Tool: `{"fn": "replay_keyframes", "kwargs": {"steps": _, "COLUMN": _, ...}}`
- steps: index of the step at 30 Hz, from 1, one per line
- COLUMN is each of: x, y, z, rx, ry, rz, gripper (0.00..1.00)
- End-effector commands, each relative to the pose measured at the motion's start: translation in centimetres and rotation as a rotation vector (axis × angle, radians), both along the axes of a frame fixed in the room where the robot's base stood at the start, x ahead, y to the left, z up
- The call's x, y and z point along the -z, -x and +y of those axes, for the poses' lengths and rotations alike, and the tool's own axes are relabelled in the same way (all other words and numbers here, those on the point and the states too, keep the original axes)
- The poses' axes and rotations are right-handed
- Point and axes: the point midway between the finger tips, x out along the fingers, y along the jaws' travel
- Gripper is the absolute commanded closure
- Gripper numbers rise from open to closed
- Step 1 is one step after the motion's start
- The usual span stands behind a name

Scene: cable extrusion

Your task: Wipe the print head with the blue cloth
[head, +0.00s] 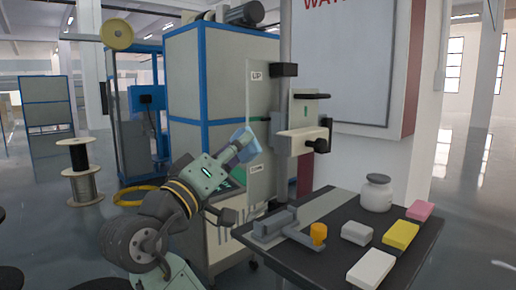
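The blue cloth (243,139) is up in the air at the end of my arm. My gripper (233,151) appears shut on it, though the fingers are small and partly hidden by the cloth. What looks like the print head (299,141) is a beige block with black knobs on an upright mount, right of the cloth. A clear panel (260,105) marked "UP" stands beside it on the left. The cloth overlaps the panel's left edge in the picture; I see a gap between the cloth and the beige block.
A dark table (424,240) at right holds a white jar (376,193), pink (420,210), yellow (401,235) and white (371,268) blocks, a light grey block (357,233), and a grey fixture (273,224) near an orange knob (318,233). A blue-framed cabinet (208,85) stands behind my arm.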

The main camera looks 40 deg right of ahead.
Motion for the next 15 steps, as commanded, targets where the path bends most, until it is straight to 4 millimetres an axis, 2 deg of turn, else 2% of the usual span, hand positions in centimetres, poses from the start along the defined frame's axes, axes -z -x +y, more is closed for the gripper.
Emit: {"fn": "replay_keyframes", "kwargs": {"steps": 15, "x": -0.4, "y": -0.3, "z": -5.1, "rx": -0.002, "ry": -0.008, "rz": 0.001, "gripper": 0.86}}
